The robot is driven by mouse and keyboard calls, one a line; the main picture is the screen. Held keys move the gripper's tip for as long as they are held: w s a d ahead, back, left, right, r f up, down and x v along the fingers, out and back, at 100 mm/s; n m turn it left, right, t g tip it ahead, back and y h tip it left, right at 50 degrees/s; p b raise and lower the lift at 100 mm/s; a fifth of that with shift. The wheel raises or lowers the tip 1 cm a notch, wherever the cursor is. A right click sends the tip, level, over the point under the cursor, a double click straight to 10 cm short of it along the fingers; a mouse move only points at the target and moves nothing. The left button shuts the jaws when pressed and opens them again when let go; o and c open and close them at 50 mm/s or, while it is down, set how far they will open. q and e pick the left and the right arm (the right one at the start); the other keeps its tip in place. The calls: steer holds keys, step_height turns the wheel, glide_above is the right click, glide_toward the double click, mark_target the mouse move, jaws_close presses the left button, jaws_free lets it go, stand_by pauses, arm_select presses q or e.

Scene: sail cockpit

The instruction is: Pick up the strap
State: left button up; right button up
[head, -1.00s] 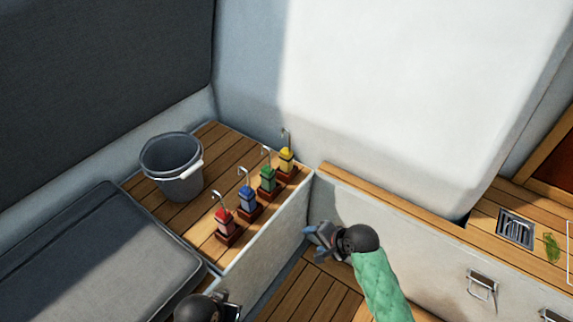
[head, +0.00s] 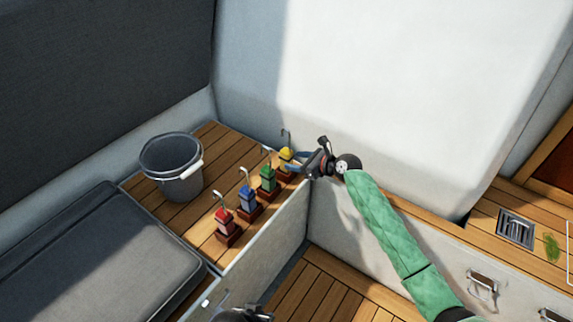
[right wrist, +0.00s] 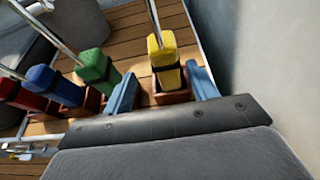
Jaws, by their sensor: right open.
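Several rolled straps with metal hooks stand in wooden holders on a slatted bench: red (head: 224,222), blue (head: 248,198), green (head: 268,178) and yellow (head: 287,155). The picture does not tell which one the task means. My right gripper (head: 291,160) is open at the yellow strap. In the right wrist view, my right gripper's blue fingers (right wrist: 162,82) stand apart on either side of the yellow strap (right wrist: 162,58), with gaps visible. My left gripper (head: 245,314) shows only as a dark part at the bottom edge, its fingers unclear.
A grey bucket (head: 172,168) with a white handle stands left of the straps. A dark cushion (head: 90,250) lies at the lower left. The white wall (head: 400,90) rises behind my right arm. The green strap is close beside the right gripper's left finger.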

mark_target(283, 158)
steer(key=shift+x, duration=1.2)
steer(key=shift+w+d+f+x, duration=0.1)
steer(key=shift+x, duration=0.8)
steer(key=shift+w+d+f+x, duration=0.1)
steer(key=shift+x, duration=0.8)
steer(key=shift+w+d+f+x, duration=0.1)
steer(key=shift+d+x, duration=0.05)
steer(key=shift+x, duration=0.75)
steer(key=c, duration=1.3)
